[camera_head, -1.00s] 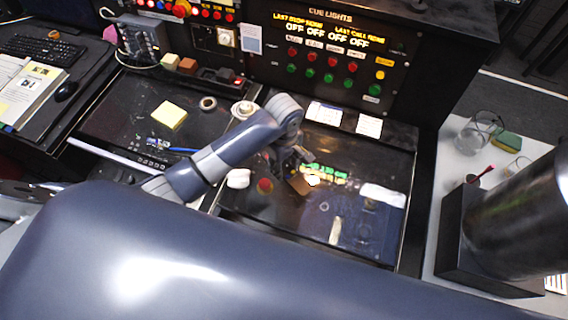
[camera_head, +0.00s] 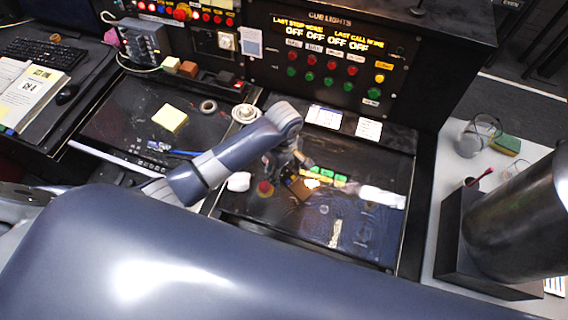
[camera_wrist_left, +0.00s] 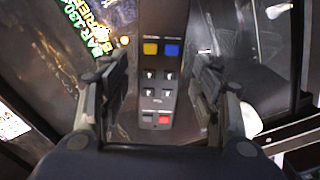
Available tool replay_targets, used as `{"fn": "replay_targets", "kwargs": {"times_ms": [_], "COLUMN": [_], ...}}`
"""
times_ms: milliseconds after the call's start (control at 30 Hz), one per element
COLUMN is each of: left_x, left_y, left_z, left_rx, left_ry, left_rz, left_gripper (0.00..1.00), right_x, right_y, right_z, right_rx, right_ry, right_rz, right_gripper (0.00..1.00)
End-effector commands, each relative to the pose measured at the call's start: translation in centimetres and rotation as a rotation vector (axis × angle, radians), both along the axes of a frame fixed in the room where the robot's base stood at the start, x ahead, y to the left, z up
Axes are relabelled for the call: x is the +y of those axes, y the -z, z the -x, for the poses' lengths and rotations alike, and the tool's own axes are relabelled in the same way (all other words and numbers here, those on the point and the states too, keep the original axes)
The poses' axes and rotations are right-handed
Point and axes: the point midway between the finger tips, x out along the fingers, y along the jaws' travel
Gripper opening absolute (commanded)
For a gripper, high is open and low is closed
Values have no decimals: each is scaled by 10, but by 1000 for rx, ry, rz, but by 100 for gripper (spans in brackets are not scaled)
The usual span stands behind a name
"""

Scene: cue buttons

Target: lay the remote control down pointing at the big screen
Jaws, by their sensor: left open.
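The remote control, dark grey with yellow, blue, white and red buttons, shows in the left wrist view (camera_wrist_left: 160,72). Its red-button end is nearest my wrist, and its far end runs out of the top of that view. My left gripper (camera_wrist_left: 158,90) is open, one finger on each side of the remote, with gaps between. In the head view my left gripper (camera_head: 297,182) is low over the right desk panel, and I cannot make out the remote clearly there. Lit green and yellow lettering (camera_wrist_left: 92,32) shows beside the remote; I cannot tell which surface is the big screen. My right gripper is not in view.
A cue-light panel (camera_head: 330,60) stands behind the desk. A red button (camera_head: 265,188), a white lump (camera_head: 238,181) and a white ring-shaped item (camera_head: 245,113) lie left of the gripper. Yellow notes (camera_head: 170,118) lie further left. A glass (camera_head: 478,135) and sponge (camera_head: 506,145) stand at right.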

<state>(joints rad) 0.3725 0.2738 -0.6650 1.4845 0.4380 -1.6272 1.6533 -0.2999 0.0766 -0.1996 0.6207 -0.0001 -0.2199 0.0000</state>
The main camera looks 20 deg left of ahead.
Motion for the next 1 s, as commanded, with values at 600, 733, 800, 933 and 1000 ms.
{"fn": "replay_targets", "kwargs": {"times_ms": [600,733,800,933,1000], "left_x": [1,0,0,0,0], "left_y": [-112,-120,-121,-121,-121], "left_z": [-2,-1,-1,-1,0], "left_rx": [-4,-2,-1,-1,-1], "left_ry": [1,0,0,0,0], "left_rz": [-1,-1,0,0,0], "left_gripper": [58,58,58,58,58], "right_x": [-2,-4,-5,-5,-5], "right_y": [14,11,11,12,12], "right_z": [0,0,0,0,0], "right_rx": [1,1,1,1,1], "right_ry": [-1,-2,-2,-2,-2], "right_rz": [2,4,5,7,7], "right_gripper": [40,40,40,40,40]}}
